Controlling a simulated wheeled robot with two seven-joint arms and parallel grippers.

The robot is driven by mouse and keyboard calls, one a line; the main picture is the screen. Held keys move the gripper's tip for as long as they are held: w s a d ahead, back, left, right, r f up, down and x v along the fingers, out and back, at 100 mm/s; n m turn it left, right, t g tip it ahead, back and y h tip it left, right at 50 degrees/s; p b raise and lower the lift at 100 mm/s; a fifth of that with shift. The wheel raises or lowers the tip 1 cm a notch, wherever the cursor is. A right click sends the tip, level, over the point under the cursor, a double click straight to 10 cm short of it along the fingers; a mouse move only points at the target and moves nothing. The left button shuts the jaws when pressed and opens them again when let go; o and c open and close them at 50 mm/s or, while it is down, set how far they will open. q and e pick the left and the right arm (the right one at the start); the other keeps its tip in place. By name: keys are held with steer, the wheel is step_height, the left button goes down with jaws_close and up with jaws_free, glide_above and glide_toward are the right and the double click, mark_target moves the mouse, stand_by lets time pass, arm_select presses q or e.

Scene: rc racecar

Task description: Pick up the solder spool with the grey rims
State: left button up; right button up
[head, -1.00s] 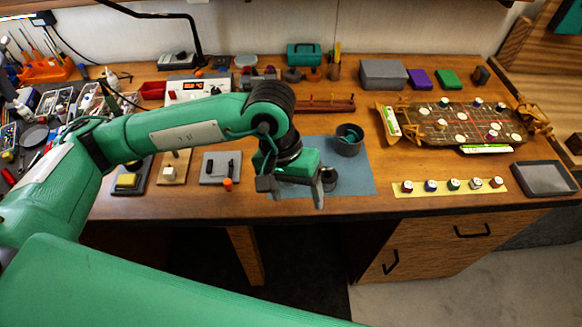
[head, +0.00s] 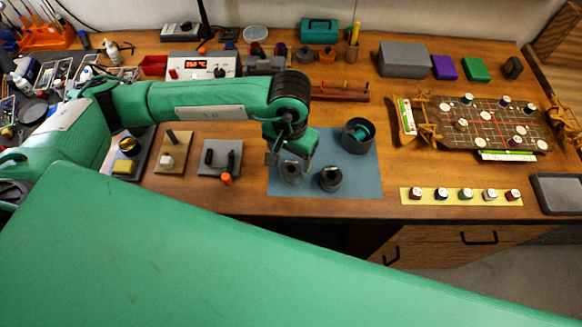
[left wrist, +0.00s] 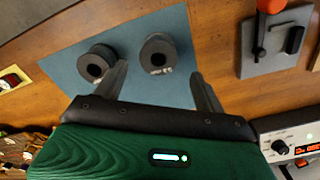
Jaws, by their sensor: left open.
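Two dark grey spools stand on the blue mat (head: 352,183). The left spool (head: 291,177) is partly under my left gripper (head: 288,162); the right spool (head: 330,179) is just beside it. In the left wrist view, the left spool (left wrist: 158,52) lies ahead of the gap between the open fingers of my left gripper (left wrist: 161,84). The right spool (left wrist: 97,62) is outside the gap, beyond the left finger. I cannot tell for sure which spool's rims are the grey ones. The fingers hold nothing. My right gripper is not in view.
A dark cup (head: 358,136) with a teal item inside stands at the mat's back right. A grey stand (head: 220,158) with an orange knob is left of the mat. A yellow strip (head: 461,197) with several small pots lies right.

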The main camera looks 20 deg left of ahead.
mark_target(291, 169)
arm_select(q)
steer(key=shift+f, duration=0.4)
steer(key=shift+s+d+f+p, duration=0.1)
steer(key=shift+s+f+p, duration=0.05)
steer(key=shift+f+p, duration=0.6)
step_height(291, 169, down, 3)
steer(key=shift+f+p, duration=0.1)
steer(key=shift+p, duration=0.75)
steer(key=shift+f, duration=0.35)
steer(key=c, duration=1.2)
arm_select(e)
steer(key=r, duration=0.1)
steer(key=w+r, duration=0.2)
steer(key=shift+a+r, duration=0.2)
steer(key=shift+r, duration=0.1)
arm_select(q)
steer(key=shift+r, duration=0.1)
